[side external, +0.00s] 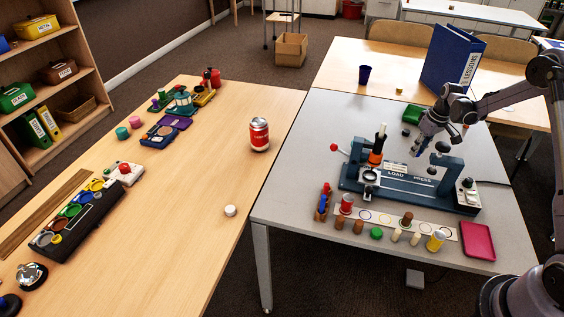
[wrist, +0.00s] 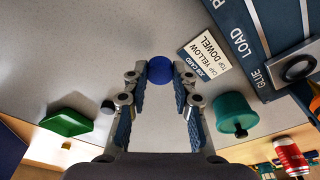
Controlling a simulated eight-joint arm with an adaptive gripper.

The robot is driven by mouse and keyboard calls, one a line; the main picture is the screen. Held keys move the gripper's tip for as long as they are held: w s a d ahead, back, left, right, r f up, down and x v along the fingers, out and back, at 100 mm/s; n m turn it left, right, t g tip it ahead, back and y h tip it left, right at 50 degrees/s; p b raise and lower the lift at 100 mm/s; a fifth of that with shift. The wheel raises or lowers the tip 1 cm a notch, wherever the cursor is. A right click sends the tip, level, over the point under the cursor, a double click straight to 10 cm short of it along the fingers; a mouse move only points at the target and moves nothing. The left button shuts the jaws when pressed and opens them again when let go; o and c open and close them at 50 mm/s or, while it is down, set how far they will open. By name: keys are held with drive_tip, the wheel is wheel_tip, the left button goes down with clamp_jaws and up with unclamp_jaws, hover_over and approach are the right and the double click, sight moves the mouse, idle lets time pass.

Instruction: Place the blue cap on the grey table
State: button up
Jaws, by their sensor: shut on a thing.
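The blue cap (wrist: 160,69) is a small round blue piece between my fingertips in the wrist view. My gripper (wrist: 161,76) is shut on it. In the side view my gripper (side external: 420,146) is behind the load press, over the back part of the grey table (side external: 290,185), and a bit of blue shows at its tips. The grey tabletop (wrist: 70,70) also fills much of the wrist view. I cannot tell whether the cap touches the table or hangs above it.
The blue load press (side external: 410,187) stands close in front of my gripper. A green tray (side external: 413,113), a small dark piece (side external: 405,131) and a blue binder (side external: 450,60) are nearby. Small pieces and a pink tray (side external: 478,240) line the front edge. The table's left side is clear.

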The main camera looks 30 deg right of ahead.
drive_tip(key=shift+f, duration=1.85)
drive_tip(key=shift+f, duration=0.15)
drive_tip(key=o, duration=0.7)
